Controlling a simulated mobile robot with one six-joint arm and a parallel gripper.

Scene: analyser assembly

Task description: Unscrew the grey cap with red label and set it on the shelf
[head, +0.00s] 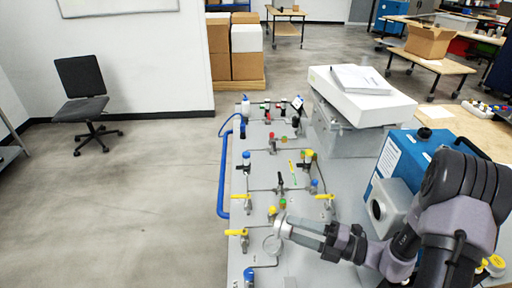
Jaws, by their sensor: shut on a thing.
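My gripper (290,228) reaches in from the right, low over the grey panel (237,262) with its valves and fittings. Its long pale fingers are shut on a small round grey piece (281,226) at their tips, which looks like the grey cap. No red label shows on it, and the fingers hide part of it. I cannot tell whether the piece is still touching a fitting beneath. A pale round disc or ring (271,245) lies just below and left of the fingertips. I cannot make out with certainty which surface is the shelf.
Yellow-handled valves (236,232) stand left of the gripper, with a blue pipe (224,178) along the panel's left edge. A white-topped box (362,95) stands behind. A blue machine (405,160) is close to my arm on the right. Open floor lies left.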

